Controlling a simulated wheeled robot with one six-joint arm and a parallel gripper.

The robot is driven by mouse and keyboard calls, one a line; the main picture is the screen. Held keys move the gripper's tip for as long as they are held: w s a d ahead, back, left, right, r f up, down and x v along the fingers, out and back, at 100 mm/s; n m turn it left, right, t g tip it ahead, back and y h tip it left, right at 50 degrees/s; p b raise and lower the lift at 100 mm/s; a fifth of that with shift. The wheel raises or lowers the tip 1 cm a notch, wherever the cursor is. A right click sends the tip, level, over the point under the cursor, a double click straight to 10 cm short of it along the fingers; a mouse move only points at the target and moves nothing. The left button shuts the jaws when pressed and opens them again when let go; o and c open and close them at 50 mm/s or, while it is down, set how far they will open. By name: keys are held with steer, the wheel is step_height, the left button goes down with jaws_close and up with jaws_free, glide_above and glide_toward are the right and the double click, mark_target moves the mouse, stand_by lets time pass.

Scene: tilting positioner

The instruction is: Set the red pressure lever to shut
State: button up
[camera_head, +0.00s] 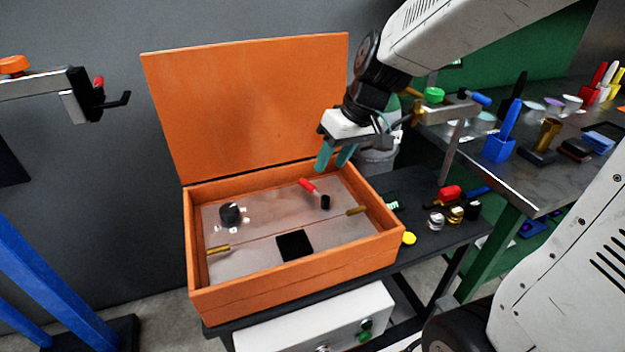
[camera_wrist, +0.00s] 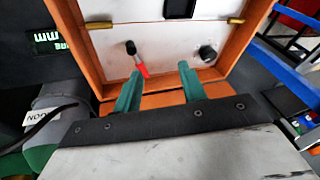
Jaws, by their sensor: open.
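The red pressure lever (camera_head: 308,186) stands on the grey panel (camera_head: 265,222) inside the orange box (camera_head: 295,283), near the back right. It has a red handle and a black end, and the handle slants up and left from the black end in the head view. In the wrist view the red handle (camera_wrist: 142,69) points toward my gripper. My gripper (camera_head: 334,162) is open and empty, with two teal fingers above the back edge of the box. In the wrist view my gripper (camera_wrist: 157,85) has its left fingertip close to the handle; I cannot tell whether they touch.
A black knob (camera_head: 230,214), a black square (camera_head: 294,246) and brass fittings (camera_head: 218,249) are on the panel. The raised orange lid (camera_head: 250,108) stands behind it. Small parts (camera_head: 455,213) lie on the dark bench at right. A cluttered metal table (camera_head: 530,180) stands beyond.

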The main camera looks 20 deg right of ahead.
steer(key=shift+n+t, duration=0.3)
steer(key=shift+t, duration=0.2)
steer(key=w+f, duration=0.4)
steer(key=f, duration=0.1)
steer(key=w+f, duration=0.4)
steer(key=f, duration=0.1)
steer(key=w+f, duration=0.4)
steer(key=f, duration=0.1)
steer(key=shift+w, duration=0.15)
steer(key=shift+c, duration=0.2)
jaws_close()
